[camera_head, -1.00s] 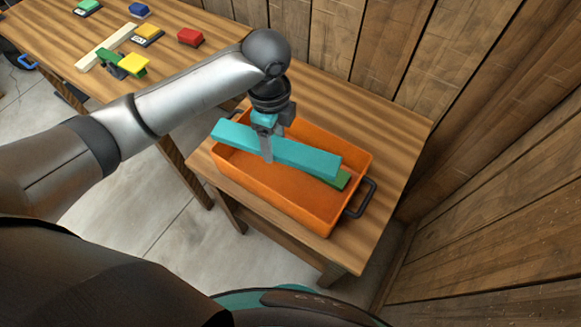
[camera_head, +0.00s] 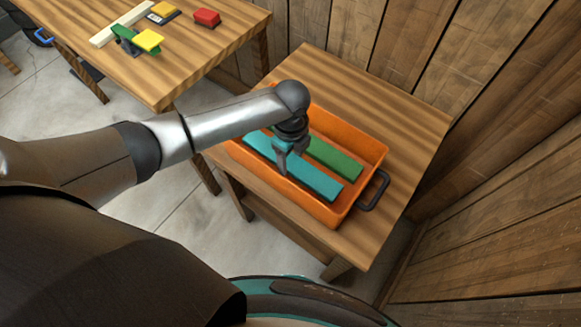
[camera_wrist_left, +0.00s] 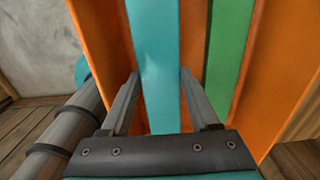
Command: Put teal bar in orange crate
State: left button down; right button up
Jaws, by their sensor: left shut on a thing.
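The teal bar (camera_head: 316,181) lies lengthwise inside the orange crate (camera_head: 362,140), low between its walls. It also shows in the left wrist view (camera_wrist_left: 154,60), between the fingers. My left gripper (camera_head: 288,167) reaches down into the crate and is shut on the teal bar near its middle. The gripper also shows in the left wrist view (camera_wrist_left: 157,105). A green bar (camera_head: 334,158) lies in the crate beside the teal bar, roughly parallel to it and apart from it. Whether the teal bar touches the crate floor I cannot tell. My right gripper is not in view.
The crate stands on a small wooden table (camera_head: 402,100) against a plank wall (camera_head: 420,45). Its dark handle (camera_head: 373,190) sticks out at the right. A second table at upper left holds a red block (camera_head: 207,18), a yellow block (camera_head: 150,40) and a cream bar (camera_head: 122,23).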

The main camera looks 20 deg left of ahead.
aim_at(290, 167)
pick_arm(q)
jog(key=shift+f+b, duration=0.65)
jog(key=shift+f, duration=1.6)
jog(key=shift+f, duration=0.15)
jog(key=shift+c, duration=0.6)
grip_release()
notch_tip(290, 167, up, 12)
jog(key=p, duration=0.3)
jog(key=shift+r, duration=0.2)
